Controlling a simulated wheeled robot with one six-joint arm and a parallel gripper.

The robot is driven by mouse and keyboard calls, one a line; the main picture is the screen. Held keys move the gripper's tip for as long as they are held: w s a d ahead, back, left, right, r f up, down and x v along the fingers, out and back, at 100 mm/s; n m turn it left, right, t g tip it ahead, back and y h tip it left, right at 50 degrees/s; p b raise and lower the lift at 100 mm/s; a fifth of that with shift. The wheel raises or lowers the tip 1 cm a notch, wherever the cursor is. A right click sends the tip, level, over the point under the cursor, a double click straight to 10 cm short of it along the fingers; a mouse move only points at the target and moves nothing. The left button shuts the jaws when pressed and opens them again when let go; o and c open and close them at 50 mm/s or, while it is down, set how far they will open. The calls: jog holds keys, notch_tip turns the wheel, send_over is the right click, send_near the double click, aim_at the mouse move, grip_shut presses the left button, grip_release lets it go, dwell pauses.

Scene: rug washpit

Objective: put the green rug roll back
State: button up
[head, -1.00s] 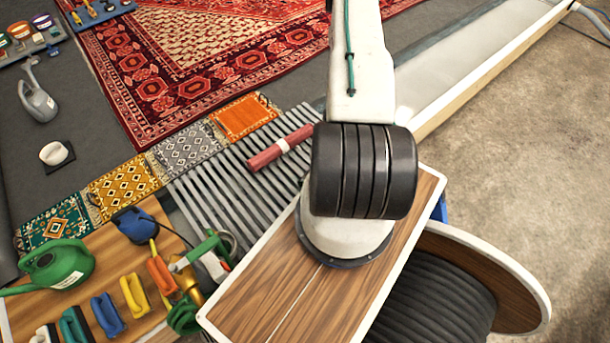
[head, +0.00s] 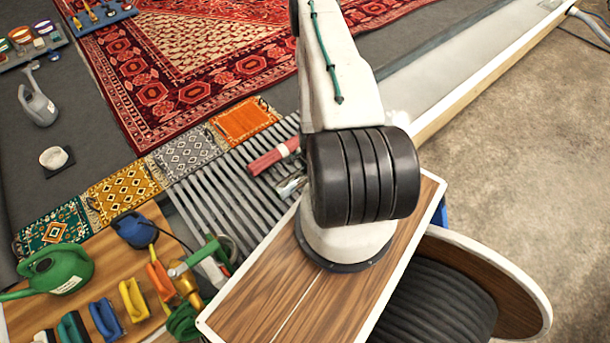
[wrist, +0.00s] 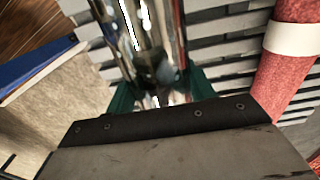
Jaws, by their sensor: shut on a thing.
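In the wrist view my gripper (wrist: 160,95), with teal fingers, is shut on a shiny metal cylinder (wrist: 150,30) above the grey slats. In the head view the silver thing (head: 291,187) shows just left of my arm, below the red roll; my arm hides most of the gripper. A narrow green piece with a white part (head: 214,246) lies at the right edge of the wooden board, partly covered by other tools. I cannot tell whether it is the green rug roll. No other green roll is clear.
A red roll (head: 266,161) with a white band (wrist: 290,38) lies on the slatted rack (head: 225,190), close right of my gripper. Small rugs (head: 185,152) line the rack's far edge. A wooden board (head: 140,262) holds a green watering can (head: 62,270) and several brushes.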

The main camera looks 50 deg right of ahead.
jog(key=shift+w+a+f, duration=0.1)
jog(key=shift+w+a, duration=0.4)
jog(key=shift+w, duration=0.35)
jog(key=shift+f, duration=1.75)
jog(key=o, duration=1.6)
jog(key=shift+f, duration=0.1)
